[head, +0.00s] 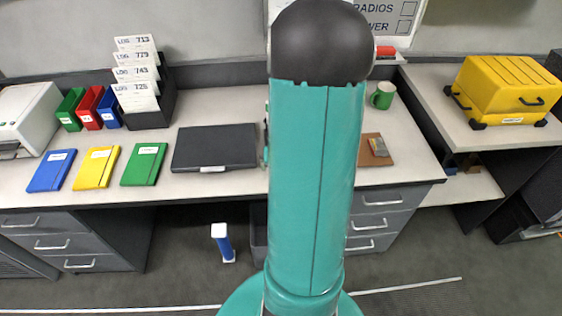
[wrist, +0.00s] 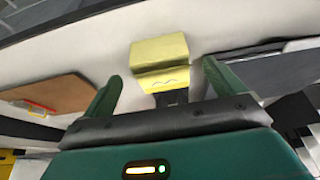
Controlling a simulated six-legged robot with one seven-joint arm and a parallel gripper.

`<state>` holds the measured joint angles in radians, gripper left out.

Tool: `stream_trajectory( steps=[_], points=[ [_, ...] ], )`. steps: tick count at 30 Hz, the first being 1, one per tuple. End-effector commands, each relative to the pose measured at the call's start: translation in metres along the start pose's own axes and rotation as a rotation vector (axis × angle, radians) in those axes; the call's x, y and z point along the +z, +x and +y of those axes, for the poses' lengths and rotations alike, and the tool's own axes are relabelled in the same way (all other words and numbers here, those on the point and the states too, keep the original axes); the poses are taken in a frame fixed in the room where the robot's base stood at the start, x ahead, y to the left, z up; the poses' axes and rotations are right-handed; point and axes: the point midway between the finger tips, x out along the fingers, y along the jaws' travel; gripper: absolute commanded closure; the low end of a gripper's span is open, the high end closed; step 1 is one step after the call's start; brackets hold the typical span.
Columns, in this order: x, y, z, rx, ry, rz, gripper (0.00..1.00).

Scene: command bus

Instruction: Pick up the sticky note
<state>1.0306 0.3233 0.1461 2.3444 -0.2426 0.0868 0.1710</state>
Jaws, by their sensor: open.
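The yellow sticky note (wrist: 160,50) shows in the wrist view on the pale desktop, with a fold or step across it and a dark scribble on its nearer part. My gripper (wrist: 162,72) is open, its two green fingers apart on either side of the note's nearer part. The fingers do not visibly touch it. A dark piece shows just below the note, between the fingers; I cannot tell what it is. In the head view my arm covers the middle of the desk, and neither the note nor the gripper can be seen.
A black flat case (head: 215,147) lies left of my arm and also shows in the wrist view (wrist: 265,70). A brown board (head: 376,150) lies to the right. A green mug (head: 382,95) stands behind it. Blue, yellow (head: 97,167) and green books lie at left.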

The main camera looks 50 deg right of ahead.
Motion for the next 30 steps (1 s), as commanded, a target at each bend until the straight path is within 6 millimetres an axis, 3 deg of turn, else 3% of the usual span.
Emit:
stream_trajectory(
  steps=[1, 6, 9, 30],
  points=[
    [0.0001, -0.0001, 0.0, 0.0, 0.0, 0.0, 0.05],
    [0.0001, -0.0002, 0.0001, 0.0, 0.0, 0.0, 0.39],
    [0.0001, -0.0002, 0.0001, 0.0, 0.0, 0.0, 0.54],
    [-0.0036, -0.0043, -0.0029, 0.0, 0.0, 0.0, 0.56]
  ],
)
